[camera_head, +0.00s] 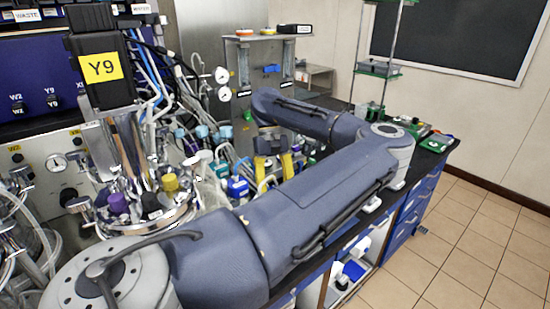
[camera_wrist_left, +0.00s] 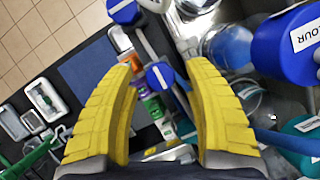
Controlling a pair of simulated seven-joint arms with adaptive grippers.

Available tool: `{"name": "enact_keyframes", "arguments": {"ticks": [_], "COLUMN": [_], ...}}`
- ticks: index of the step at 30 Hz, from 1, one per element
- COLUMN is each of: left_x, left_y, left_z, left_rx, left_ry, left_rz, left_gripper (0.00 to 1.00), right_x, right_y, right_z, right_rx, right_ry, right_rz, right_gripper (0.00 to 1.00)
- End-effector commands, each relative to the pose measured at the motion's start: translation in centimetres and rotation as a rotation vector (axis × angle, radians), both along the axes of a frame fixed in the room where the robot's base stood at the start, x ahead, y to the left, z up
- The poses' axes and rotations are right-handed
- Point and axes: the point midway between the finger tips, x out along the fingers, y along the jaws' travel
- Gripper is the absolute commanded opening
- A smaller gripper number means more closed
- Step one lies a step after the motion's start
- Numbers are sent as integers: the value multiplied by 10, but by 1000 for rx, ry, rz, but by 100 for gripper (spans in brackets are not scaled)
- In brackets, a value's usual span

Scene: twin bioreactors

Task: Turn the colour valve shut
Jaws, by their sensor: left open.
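In the left wrist view, a large blue cap (camera_wrist_left: 285,50) at the right edge bears a white label ending in "OLOUR". A blue valve handle (camera_wrist_left: 160,76) with a white stripe sits on a thin pale tube between my yellow fingertips. A similar blue handle (camera_wrist_left: 123,10) is at the top. I cannot read which handle is the colour valve. My left gripper (camera_wrist_left: 163,66) is open, its fingers either side of the middle handle with visible gaps. In the head view, my left gripper (camera_head: 277,168) is partly hidden among the bench equipment. My right gripper is not in view.
Clear vessels (camera_wrist_left: 230,45) and a teal cap (camera_wrist_left: 300,135) crowd the right finger. Small bottles (camera_wrist_left: 153,105) stand on the dark bench below. The tiled floor (camera_head: 465,240) is clear.

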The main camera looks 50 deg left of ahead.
Motion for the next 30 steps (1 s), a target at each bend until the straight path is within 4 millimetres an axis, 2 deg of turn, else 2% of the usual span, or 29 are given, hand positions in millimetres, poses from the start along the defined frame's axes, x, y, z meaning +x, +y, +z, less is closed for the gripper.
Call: {"name": "enact_keyframes", "arguments": {"ticks": [11, 24, 30], "left_x": [-1, 0, 0], "left_y": [-1, -1, -1], "left_z": [-2, -2, -2], "left_rx": [0, 0, 0], "left_ry": [1, 1, 0], "left_rz": [0, 0, 0], "left_gripper": [51, 0, 0], "right_x": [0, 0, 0], "right_y": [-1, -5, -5], "right_z": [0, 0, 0], "right_rx": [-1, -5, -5], "right_ry": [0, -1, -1], "right_rz": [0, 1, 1], "right_gripper": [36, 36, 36]}}
